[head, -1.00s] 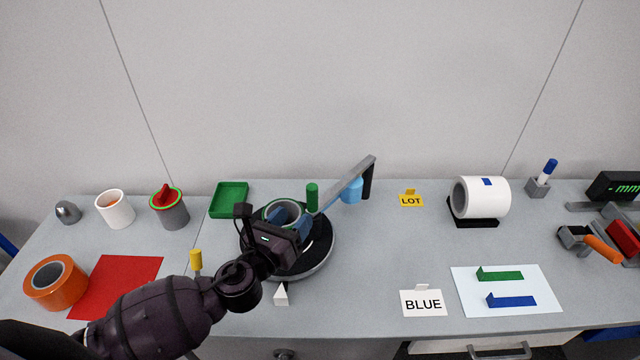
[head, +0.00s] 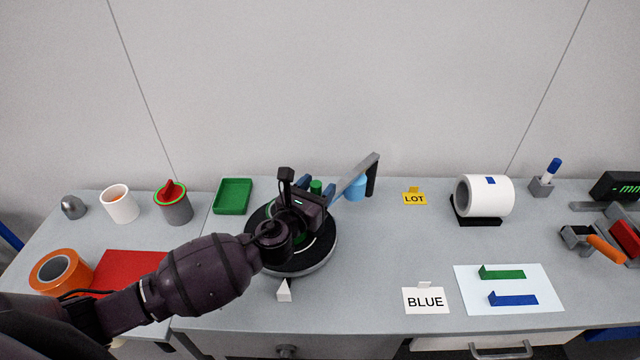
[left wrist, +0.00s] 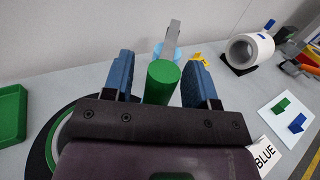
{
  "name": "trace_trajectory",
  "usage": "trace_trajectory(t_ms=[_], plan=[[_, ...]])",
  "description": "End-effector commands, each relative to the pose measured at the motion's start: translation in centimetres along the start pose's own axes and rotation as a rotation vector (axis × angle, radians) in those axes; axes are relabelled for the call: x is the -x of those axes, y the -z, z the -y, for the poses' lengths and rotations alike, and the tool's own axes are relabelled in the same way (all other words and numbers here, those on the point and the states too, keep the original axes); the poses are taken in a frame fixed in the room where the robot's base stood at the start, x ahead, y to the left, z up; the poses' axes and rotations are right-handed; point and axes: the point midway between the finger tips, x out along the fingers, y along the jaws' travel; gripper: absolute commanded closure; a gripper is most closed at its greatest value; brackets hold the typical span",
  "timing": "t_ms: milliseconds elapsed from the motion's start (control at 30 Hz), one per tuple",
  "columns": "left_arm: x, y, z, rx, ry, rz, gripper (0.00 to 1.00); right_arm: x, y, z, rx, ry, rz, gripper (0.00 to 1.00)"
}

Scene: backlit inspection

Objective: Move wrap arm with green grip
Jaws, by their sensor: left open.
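The wrap arm (head: 358,174) is a grey bar that slants up to the right on a dark post. Its green grip (head: 316,187) is an upright cylinder at the bar's near end, and only its top shows past my gripper. My left gripper (head: 318,188) is open at the grip. In the left wrist view the green grip (left wrist: 162,82) stands between the two blue fingers (left wrist: 158,80), with a gap on each side. The black turntable (head: 320,255) lies under my gripper, and what stands on it is mostly hidden. My right gripper is not in view.
A light blue cylinder (head: 355,188) stands behind the bar. A green tray (head: 233,196) and a grey cup (head: 178,210) are left of the turntable. A white block (head: 284,291) is in front. A yellow LOT sign (head: 414,198) and a white roll (head: 490,196) are to the right.

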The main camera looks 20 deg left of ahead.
Motion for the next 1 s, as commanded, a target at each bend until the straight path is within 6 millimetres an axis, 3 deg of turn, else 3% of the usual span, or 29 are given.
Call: trace_trajectory(t_ms=[200,467,833,1000], plan=[[-1.27,-0.02,0.04,0.001,0.001,0.0,0.47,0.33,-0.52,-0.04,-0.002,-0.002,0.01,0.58],[-1.34,0.01,0.02,0.001,0.0,0.0,0.47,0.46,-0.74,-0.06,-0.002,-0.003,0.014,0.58],[-1.31,0.01,0.01,0.001,0.0,0.0,1.0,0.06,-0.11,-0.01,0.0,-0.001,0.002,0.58],[-1.33,0.0,0.08,0.001,0.0,0.0,1.0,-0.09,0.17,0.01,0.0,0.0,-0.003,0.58]])
